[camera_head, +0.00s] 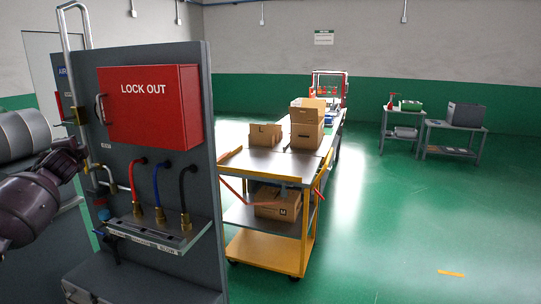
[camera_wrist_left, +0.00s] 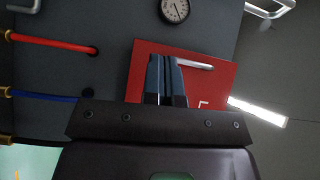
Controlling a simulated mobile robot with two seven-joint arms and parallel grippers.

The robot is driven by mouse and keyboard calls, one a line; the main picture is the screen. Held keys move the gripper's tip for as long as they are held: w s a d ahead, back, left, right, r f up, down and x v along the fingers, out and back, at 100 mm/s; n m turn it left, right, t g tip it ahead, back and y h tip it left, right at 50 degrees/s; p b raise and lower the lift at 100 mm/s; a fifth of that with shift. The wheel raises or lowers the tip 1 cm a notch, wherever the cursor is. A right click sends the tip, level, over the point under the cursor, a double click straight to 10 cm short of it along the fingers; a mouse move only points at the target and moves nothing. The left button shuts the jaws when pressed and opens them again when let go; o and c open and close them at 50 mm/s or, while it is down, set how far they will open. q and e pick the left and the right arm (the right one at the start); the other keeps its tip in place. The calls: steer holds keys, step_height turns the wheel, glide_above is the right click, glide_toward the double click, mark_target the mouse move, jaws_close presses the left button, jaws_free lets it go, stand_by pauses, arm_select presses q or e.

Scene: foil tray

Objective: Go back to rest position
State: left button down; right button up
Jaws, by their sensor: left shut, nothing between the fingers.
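My left arm comes in from the left in the head view, with the left gripper (camera_head: 78,150) beside the grey panel, left of and below the red LOCK OUT box. In the left wrist view the two fingers of the left gripper (camera_wrist_left: 166,80) are together and empty. They overlap the red box (camera_wrist_left: 215,78) in that picture, near its pale handle; I cannot tell the distance, and no contact is clear. In the head view the red box (camera_head: 150,105) is closed. My right gripper is not in view.
The grey panel (camera_head: 205,130) with red, blue and black hoses stands close by my left arm. A yellow-framed cart (camera_head: 270,248) with cardboard boxes (camera_head: 306,120) stands right of it. Two small tables (camera_head: 450,150) are far right. Green floor (camera_head: 400,230) at the right is clear.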

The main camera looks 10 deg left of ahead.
arm_select(q)
steer(key=w+d+n+t+h, duration=0.1)
steer(key=d+t+h, duration=0.25)
steer(key=d, duration=0.85)
steer(key=s+d+f+n+g+h, duration=0.1)
steer(key=s+d+f+h, duration=0.25)
steer(key=d+f, duration=0.5)
steer(key=s+d+f+g+h, duration=0.15)
steer(key=s+d+f, duration=0.25)
steer(key=d+f, duration=0.45)
steer(key=s+d+f+n+g+h, duration=0.15)
steer(key=s+d+f, duration=0.25)
steer(key=s+f, duration=0.4)
steer(key=s+d+f+n+t, duration=0.1)
steer(key=s+d+f+n, duration=0.25)
steer(key=s+f, duration=0.4)
steer(key=s+d+f+n+g, duration=0.1)
steer(key=s+f+g, duration=0.1)
steer(key=s+f, duration=0.4)
steer(key=s+d+f+n+g+y+b, duration=0.1)
steer(key=s+f, duration=0.6)
steer(key=s, duration=0.7)
steer(key=shift+d+f+n+g, duration=0.15)
steer(key=shift+d+n+g, duration=0.25)
steer(key=shift+d+g, duration=0.25)
